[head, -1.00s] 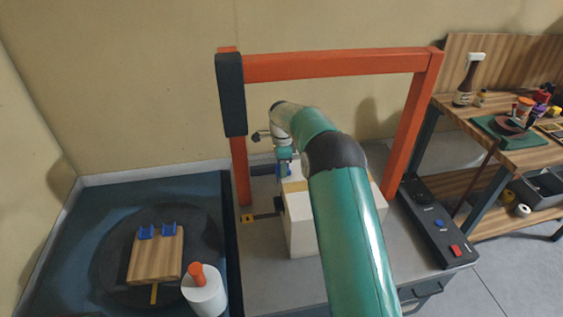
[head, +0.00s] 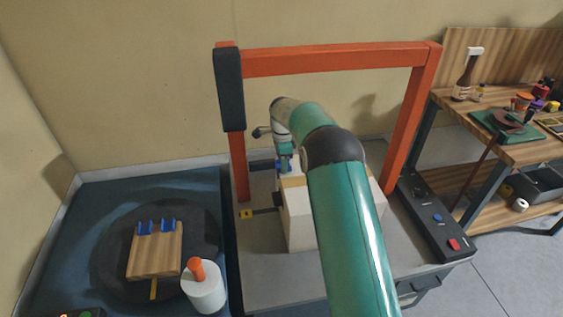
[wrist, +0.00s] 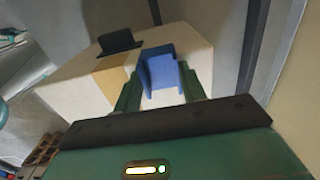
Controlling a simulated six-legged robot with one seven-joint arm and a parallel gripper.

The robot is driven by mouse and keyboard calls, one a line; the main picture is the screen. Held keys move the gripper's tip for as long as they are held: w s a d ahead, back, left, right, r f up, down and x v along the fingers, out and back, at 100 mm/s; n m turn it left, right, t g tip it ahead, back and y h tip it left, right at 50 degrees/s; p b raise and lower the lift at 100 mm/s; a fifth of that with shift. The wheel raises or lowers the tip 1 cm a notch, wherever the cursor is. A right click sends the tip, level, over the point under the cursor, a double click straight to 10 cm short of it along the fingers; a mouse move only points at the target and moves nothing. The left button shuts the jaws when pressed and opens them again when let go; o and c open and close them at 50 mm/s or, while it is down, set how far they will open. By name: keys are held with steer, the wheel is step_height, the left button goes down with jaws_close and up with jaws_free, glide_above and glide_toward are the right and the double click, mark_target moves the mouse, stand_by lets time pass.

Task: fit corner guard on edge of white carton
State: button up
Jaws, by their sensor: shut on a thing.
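The white carton (head: 301,225) stands on the grey bench under the orange frame, with a tan tape band (wrist: 103,79) across it. My gripper (wrist: 160,88) is shut on a blue corner guard (wrist: 161,68). In the wrist view the guard lies between my two green fingers, over the carton's edge beside the tape. Whether it is seated against the carton or slightly apart cannot be told. In the head view, my gripper (head: 285,165) is at the carton's far left top, and my arm hides much of the carton.
The orange frame (head: 330,60) spans above the carton. A black plate (wrist: 119,40) stands at the carton's side.

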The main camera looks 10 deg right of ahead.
steer(key=shift+d, duration=0.15)
steer(key=o, duration=1)
